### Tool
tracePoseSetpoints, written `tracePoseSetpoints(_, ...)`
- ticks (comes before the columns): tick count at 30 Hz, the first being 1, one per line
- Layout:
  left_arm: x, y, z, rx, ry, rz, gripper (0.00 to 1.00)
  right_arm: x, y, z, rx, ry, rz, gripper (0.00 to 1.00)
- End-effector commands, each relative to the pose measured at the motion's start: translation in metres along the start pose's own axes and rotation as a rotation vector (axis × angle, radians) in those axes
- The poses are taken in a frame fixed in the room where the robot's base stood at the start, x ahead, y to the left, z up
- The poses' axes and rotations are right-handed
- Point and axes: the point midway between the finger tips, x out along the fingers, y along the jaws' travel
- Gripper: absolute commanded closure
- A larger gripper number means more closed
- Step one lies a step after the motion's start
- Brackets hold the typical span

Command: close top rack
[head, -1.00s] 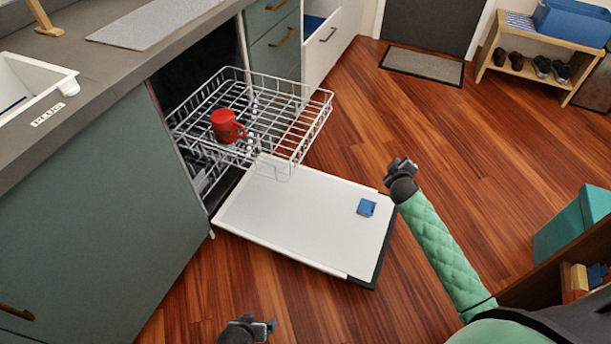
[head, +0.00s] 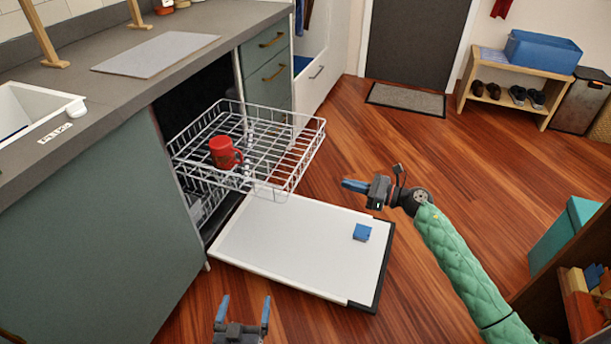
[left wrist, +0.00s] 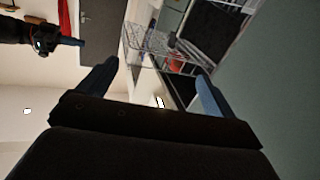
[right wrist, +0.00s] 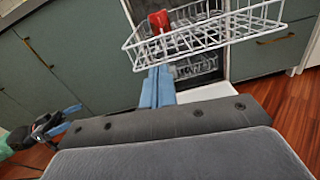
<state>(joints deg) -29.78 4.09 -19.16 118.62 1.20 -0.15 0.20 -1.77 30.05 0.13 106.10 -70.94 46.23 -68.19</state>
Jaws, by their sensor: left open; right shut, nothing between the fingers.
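The white wire top rack (head: 290,150) of the dishwasher is pulled out over the lowered door (head: 300,245). A red mug (head: 224,153) stands in the rack. My right gripper (head: 345,185) is shut and empty, to the right of the rack and apart from it, pointing toward it. In the right wrist view the shut blue fingers (right wrist: 157,88) show just below the rack (right wrist: 215,35). My left gripper (head: 243,312) is open and empty at the bottom of the head view, in front of the door. In the left wrist view the rack (left wrist: 165,50) shows beyond its spread fingers (left wrist: 153,90).
Grey-green cabinets (head: 90,235) and a grey counter (head: 110,85) flank the dishwasher. The wooden floor (head: 440,150) between is clear.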

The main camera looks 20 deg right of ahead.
Motion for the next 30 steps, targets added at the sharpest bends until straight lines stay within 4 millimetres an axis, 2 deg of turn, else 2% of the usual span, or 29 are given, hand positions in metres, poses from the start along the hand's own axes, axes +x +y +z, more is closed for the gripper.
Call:
tracePoseSetpoints(7,0.0,0.0,0.0,0.0,0.005,0.0,0.09,0.003,0.004,-0.001,-0.089,0.004,0.019,1.0)
tracePoseSetpoints(11,-0.002,-0.001,0.006,-0.002,-0.016,-0.001,0.09,0.016,0.004,-0.001,-0.09,0.003,0.018,1.0)
tracePoseSetpoints(30,-0.017,-0.002,0.06,-0.02,-0.181,-0.009,0.09,0.121,0.005,-0.001,-0.086,0.002,0.017,1.0)
